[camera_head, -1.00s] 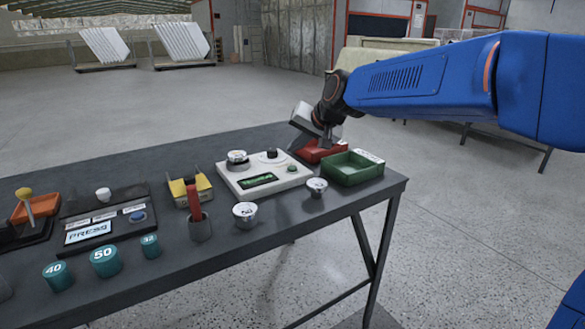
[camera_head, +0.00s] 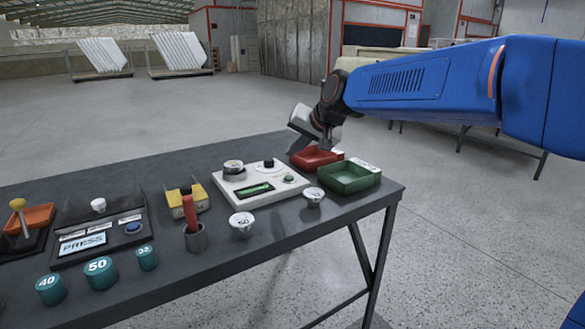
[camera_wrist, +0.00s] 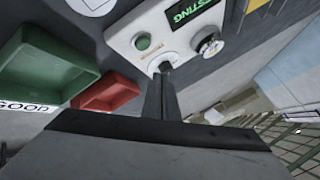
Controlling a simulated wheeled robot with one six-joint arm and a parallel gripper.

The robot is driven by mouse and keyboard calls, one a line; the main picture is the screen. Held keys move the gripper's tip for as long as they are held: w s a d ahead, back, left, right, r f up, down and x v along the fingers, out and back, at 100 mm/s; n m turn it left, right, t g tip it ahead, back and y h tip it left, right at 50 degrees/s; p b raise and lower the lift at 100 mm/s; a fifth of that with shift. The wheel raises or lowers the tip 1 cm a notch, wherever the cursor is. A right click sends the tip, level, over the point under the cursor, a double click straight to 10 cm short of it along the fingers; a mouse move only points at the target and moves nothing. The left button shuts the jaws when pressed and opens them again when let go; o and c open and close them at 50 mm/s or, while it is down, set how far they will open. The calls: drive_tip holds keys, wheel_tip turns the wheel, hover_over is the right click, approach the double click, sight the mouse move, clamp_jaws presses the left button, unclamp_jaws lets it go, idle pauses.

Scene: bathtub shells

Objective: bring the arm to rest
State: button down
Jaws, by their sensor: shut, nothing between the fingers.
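My blue arm reaches in from the right in the head view. My gripper (camera_head: 325,147) hangs over the far right of the table, in front of or above the red tray (camera_head: 312,158); the gap is hard to judge. Its fingers are together with nothing between them, also in the wrist view (camera_wrist: 166,70). There the fingertips overlap the edge of the white tester (camera_wrist: 150,25), which also stands on the table in the head view (camera_head: 262,200). The red tray shows at left in the wrist view (camera_wrist: 108,92).
A green tray (camera_head: 348,180) sits beside the red one at the table's right corner. Two silver round pieces (camera_head: 242,225) (camera_head: 313,197) stand in front of the tester. A cup with a red handle (camera_head: 194,237), a press panel (camera_head: 90,242) and teal cylinders (camera_head: 100,272) are further left.

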drive_tip(key=s+d+f+h, duration=0.2)
drive_tip(key=s+d+f, duration=0.4)
drive_tip(key=s+d, duration=0.4)
drive_tip(key=s+d+f+g+h, duration=0.1)
drive_tip(key=s+d+f, duration=0.5)
drive_tip(key=s+d, duration=0.4)
drive_tip(key=s+d+f+n+g+h, duration=0.1)
drive_tip(key=s+d+f+h, duration=0.1)
drive_tip(key=s+d+f, duration=0.4)
drive_tip(key=s+d, duration=0.5)
drive_tip(key=s, duration=0.7)
drive_tip(key=shift+s+h, duration=0.15)
drive_tip(key=shift+h, duration=0.15)
